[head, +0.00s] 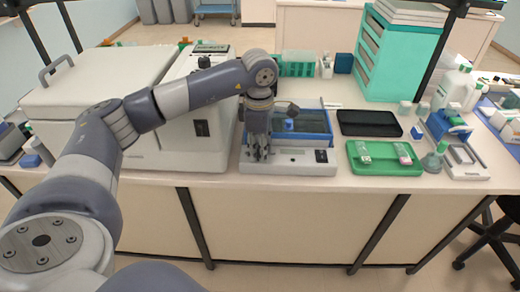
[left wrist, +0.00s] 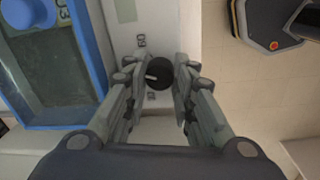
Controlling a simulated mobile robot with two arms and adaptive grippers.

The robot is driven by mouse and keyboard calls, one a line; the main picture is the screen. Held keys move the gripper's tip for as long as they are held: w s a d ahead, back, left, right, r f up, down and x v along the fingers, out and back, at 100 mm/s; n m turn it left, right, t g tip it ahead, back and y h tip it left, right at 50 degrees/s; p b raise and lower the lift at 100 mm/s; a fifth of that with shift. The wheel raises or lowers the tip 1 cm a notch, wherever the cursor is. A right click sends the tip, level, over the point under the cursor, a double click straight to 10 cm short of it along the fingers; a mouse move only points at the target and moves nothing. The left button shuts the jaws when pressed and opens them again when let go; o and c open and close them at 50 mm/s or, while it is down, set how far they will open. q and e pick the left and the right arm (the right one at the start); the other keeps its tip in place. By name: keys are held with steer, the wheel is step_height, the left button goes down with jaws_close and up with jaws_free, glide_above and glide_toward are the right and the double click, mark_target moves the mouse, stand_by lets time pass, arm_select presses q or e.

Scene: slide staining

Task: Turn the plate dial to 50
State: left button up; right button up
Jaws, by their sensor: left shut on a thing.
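The plate (head: 300,165) is a low white unit at the front of the bench with a blue-rimmed water bath (head: 318,138) on top. Its dial (left wrist: 159,74) is a round black knob with a white pointer mark, and small printed numbers, too blurred to read surely, stand beside it. My left gripper (head: 258,155) reaches down at the plate's front left and hides the dial in the head view. In the left wrist view its two fingers (left wrist: 160,72) are closed on opposite sides of the dial. My right gripper is not in view.
A large white machine (head: 130,145) stands left of the plate. A black tray (head: 369,123) and a green tray (head: 385,170) with slide holders lie to the right. A teal drawer cabinet (head: 385,75) and bottles stand behind. The bench's front edge is close to the plate.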

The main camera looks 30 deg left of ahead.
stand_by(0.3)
arm_select(q)
steer(key=o, duration=1.1)
steer(key=shift+r, duration=0.1)
steer(key=r, duration=1.2)
steer(key=shift+s+d, duration=0.15)
steer(key=shift+s, duration=0.1)
steer(key=shift+f, duration=0.1)
